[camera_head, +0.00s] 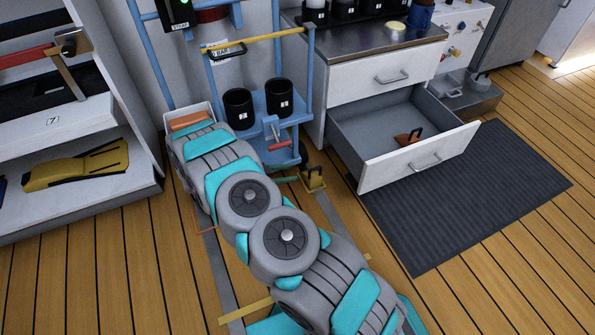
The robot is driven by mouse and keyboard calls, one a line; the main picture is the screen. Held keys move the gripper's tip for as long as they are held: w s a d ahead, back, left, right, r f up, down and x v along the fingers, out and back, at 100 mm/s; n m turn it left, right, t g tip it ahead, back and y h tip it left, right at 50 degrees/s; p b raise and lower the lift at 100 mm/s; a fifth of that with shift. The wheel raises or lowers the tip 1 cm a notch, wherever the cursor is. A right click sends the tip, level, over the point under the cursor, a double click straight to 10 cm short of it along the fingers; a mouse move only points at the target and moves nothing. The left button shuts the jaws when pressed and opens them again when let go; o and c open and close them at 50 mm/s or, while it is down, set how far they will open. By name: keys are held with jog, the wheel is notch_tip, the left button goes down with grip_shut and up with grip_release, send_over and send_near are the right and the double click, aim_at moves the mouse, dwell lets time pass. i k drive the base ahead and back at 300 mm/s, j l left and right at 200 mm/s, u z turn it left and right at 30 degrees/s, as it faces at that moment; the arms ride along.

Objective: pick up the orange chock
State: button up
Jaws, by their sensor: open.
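A small orange-brown wedge with a dark handle or loop (408,137) lies inside the open drawer (372,172), near its right side. It looks like the orange chock. My grey and teal arm reaches from the bottom right up to the left, ending near a white bin (198,108) on the blue cart. An orange piece (187,120) shows in that bin, partly hidden by my arm, and I cannot tell what it is. My gripper's fingers are not visible. The arm is well to the left of the drawer, apart from the wedge.
The blue cart (271,101) holds two black cups and stands left of the drawer cabinet (350,82). A yellow block with a dark loop (314,180) is on the floor. A dark mat (480,200) lies right of the drawer. A shelf (75,200) stands at left.

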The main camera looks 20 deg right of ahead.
aim_at(404, 139)
jog(key=j, duration=0.75)
jog(key=k+j, duration=0.1)
jog(key=j, duration=0.6)
